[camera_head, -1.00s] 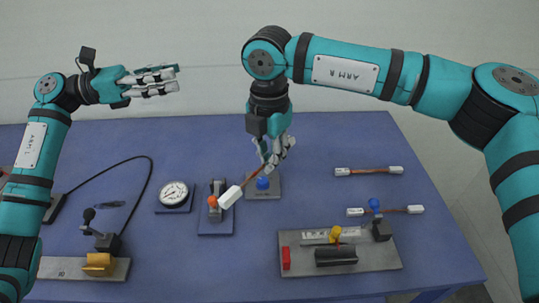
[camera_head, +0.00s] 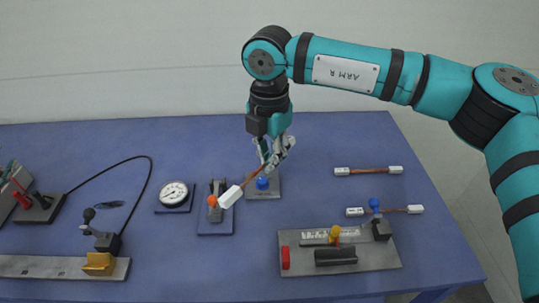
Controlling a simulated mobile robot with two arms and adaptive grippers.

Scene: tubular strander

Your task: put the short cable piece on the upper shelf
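My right gripper (camera_head: 273,160) points down over the middle of the blue table and is shut on a cable piece (camera_head: 248,181). The held piece has an orange-brown cable and a white end block pointing down and left; its other end is hidden by the fingers. Two similar cable pieces with white ends lie on the table at the right: one farther back (camera_head: 368,170) and one nearer (camera_head: 402,209), partly behind a blue knob. I cannot tell which piece is the short one. My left gripper is not in view, and no shelf shows.
The table's back strip is clear.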

